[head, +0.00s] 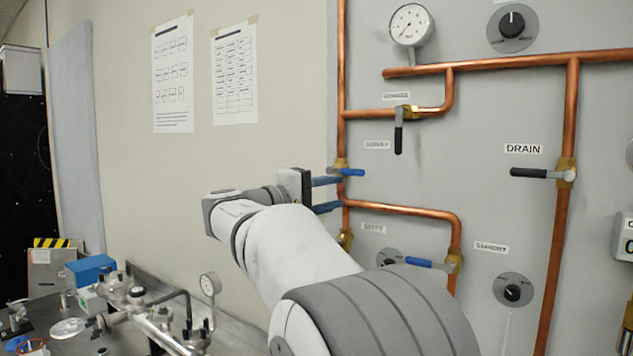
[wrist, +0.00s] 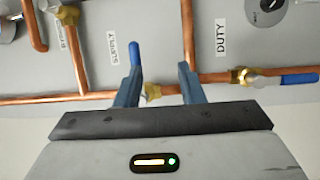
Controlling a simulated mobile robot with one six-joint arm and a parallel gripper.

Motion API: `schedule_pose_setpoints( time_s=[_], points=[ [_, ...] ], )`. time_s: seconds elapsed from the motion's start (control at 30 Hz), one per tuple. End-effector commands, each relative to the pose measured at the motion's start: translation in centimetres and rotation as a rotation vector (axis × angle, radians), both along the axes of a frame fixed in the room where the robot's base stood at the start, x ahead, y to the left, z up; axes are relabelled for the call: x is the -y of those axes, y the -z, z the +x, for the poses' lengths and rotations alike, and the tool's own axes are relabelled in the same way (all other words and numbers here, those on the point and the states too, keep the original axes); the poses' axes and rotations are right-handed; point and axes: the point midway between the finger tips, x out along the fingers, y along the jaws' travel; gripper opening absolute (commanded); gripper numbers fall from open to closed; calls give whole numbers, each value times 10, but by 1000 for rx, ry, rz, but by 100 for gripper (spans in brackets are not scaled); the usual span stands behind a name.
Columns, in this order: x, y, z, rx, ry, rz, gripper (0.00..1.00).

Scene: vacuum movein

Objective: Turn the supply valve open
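The supply valve's blue handle (head: 348,172) juts right from its brass body on the left vertical copper pipe, crosswise to the pipe, below the SUPPLY label (head: 377,144). My gripper (head: 340,193) is open at that pipe, its two blue fingers one above the other, the upper one just under the handle. In the wrist view my gripper (wrist: 160,67) shows both fingers spread. The blue handle (wrist: 135,53) appears behind the left fingertip, and its brass body (wrist: 152,91) shows between the fingers. I cannot tell whether finger and handle touch.
Another blue-handled valve (wrist: 298,79) lies on the same pipe near the DUTY label (wrist: 220,38). A black-handled valve (head: 399,135) hangs above, and the drain valve (head: 540,173) is at right. A lower branch pipe (head: 400,209) runs close by. A cluttered bench (head: 60,335) is lower left.

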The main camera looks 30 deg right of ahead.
Motion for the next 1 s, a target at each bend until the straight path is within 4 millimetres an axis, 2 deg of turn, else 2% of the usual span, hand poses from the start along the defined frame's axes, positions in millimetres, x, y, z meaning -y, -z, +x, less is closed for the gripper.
schedule_pose_setpoints(
  time_s=[0.1, 0.23, 0.63, 0.8, 1.0],
  points=[
    [2, -18, 6, 20, 24, -88, 35],
    [10, -29, 6, 27, 36, -121, 35],
    [68, -40, 6, 27, 36, -118, 35],
    [78, -40, 6, 27, 34, -118, 35],
    [79, -40, 6, 27, 33, -117, 35]
  ],
)
